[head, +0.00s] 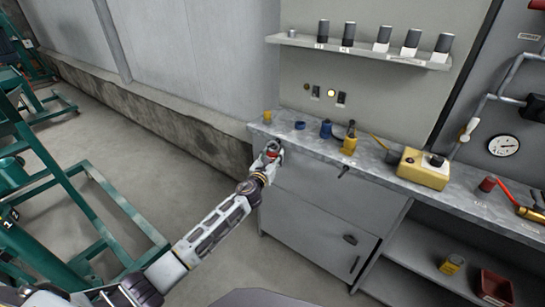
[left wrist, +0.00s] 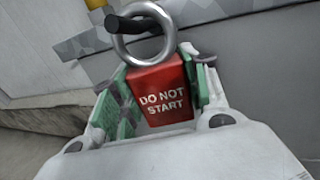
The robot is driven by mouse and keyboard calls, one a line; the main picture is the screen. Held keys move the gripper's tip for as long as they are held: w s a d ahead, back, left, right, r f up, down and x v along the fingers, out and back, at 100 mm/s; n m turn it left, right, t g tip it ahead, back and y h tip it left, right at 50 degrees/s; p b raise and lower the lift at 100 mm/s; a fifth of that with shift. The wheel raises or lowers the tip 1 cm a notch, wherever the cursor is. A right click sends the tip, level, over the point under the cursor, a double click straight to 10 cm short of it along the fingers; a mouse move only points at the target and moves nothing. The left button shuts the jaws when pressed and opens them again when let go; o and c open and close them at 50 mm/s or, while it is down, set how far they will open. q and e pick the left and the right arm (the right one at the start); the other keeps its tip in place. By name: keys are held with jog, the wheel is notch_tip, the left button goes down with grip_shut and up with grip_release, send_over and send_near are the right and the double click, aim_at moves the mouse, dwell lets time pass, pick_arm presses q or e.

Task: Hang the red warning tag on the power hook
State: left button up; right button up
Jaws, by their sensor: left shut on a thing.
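The red warning tag (left wrist: 160,92) reads "DO NOT START" and has a silver ring (left wrist: 145,60) at its top. My left gripper (left wrist: 165,100) is shut on the tag, with its green-lined fingers on either side. A dark peg (left wrist: 124,24), which looks like the hook, overlaps the ring's upper opening in the left wrist view. It appears to pass through the ring, but I cannot tell for sure. In the head view, my left gripper (head: 269,158) is at the left end of the bench front, with a bit of red showing. The hook is not clear there. My right gripper is not in view.
A shelf (head: 360,49) with several dark-and-white cups is above. Green metal frames (head: 105,195) stand at left. The floor between is clear.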

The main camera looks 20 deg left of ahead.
pick_arm(q)
jog(key=shift+f, duration=0.1)
dwell(0.4)
jog(key=o, duration=1.1)
jog(key=shift+s+a, duration=0.15)
jog(key=shift+s, duration=1.8)
jog(key=shift+s+a, duration=0.2)
jog(key=shift+s, duration=1.8)
jog(key=shift+s+a, duration=0.15)
jog(key=shift+s, duration=1.8)
